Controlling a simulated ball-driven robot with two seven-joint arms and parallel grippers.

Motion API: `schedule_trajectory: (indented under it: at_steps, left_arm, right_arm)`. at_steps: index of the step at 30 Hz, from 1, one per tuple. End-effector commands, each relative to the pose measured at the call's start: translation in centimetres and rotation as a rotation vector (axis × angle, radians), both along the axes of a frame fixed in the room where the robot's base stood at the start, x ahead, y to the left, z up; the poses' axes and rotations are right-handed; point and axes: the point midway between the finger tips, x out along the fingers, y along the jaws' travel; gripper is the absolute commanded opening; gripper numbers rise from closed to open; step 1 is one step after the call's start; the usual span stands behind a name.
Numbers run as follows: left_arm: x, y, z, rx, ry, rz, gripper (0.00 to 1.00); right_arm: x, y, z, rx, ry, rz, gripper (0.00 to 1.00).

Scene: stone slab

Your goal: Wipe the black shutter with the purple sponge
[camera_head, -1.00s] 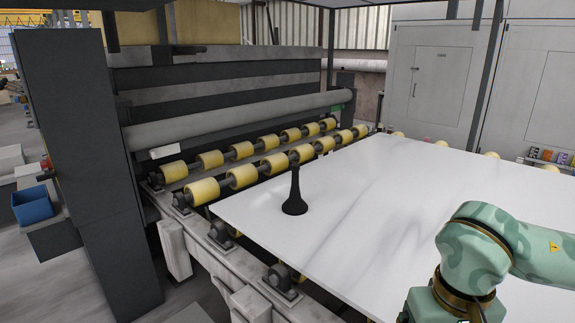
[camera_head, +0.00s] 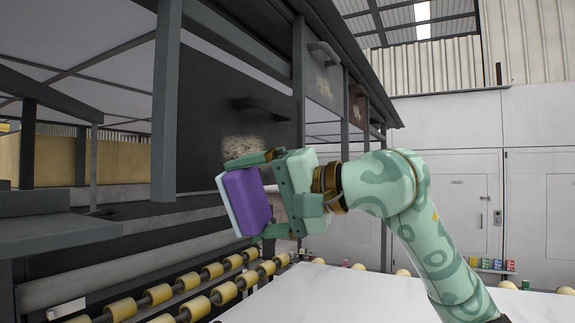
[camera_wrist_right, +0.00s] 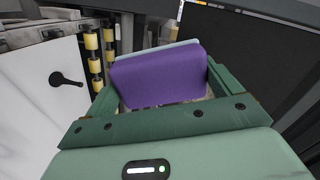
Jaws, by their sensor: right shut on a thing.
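The black shutter (camera_head: 215,100) is a dark upright panel with a dark handle (camera_head: 262,104) and a pale dirty patch (camera_head: 252,142) below the handle. The wrist view shows the sponge (camera_wrist_right: 158,78) between the fingers, with a dark panel (camera_wrist_right: 250,65) to the right. My left gripper is not in view.
Dark posts (camera_head: 166,100) and a beam frame the panels. Yellow rollers (camera_head: 160,294) and the white stone slab (camera_head: 320,300) lie below. A black flared object (camera_wrist_right: 65,79) is on the slab in the wrist view.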

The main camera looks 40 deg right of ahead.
Motion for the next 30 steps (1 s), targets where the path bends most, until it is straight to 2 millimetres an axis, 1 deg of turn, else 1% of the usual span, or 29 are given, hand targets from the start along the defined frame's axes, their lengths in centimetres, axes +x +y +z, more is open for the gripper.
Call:
schedule_trajectory:
  at_steps: [1, 3, 6, 7, 11, 24, 30]
  left_arm:
    - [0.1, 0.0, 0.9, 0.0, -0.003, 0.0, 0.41]
    - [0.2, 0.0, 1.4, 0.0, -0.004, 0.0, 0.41]
    - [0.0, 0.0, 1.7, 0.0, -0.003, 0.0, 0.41]
    - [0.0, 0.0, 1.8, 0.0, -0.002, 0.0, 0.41]
    - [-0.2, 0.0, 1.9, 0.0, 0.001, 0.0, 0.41]
    - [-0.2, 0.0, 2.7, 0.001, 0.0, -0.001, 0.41]
    - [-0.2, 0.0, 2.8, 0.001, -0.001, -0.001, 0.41]
  right_arm:
    - [-0.8, -0.9, 2.7, 0.019, -0.043, -0.018, 0.72]
    - [-1.6, -1.9, 4.8, 0.038, -0.084, -0.035, 0.72]
    - [-2.4, -2.8, 6.7, 0.053, -0.119, -0.049, 0.72]
    - [-2.6, -3.0, 7.0, 0.056, -0.125, -0.052, 0.72]
    - [-2.5, -3.1, 7.5, 0.06, -0.135, -0.053, 0.72]
    - [1.8, -1.3, 7.5, 0.06, -0.134, -0.051, 0.72]
    - [2.7, -1.0, 7.4, 0.057, -0.133, -0.053, 0.72]
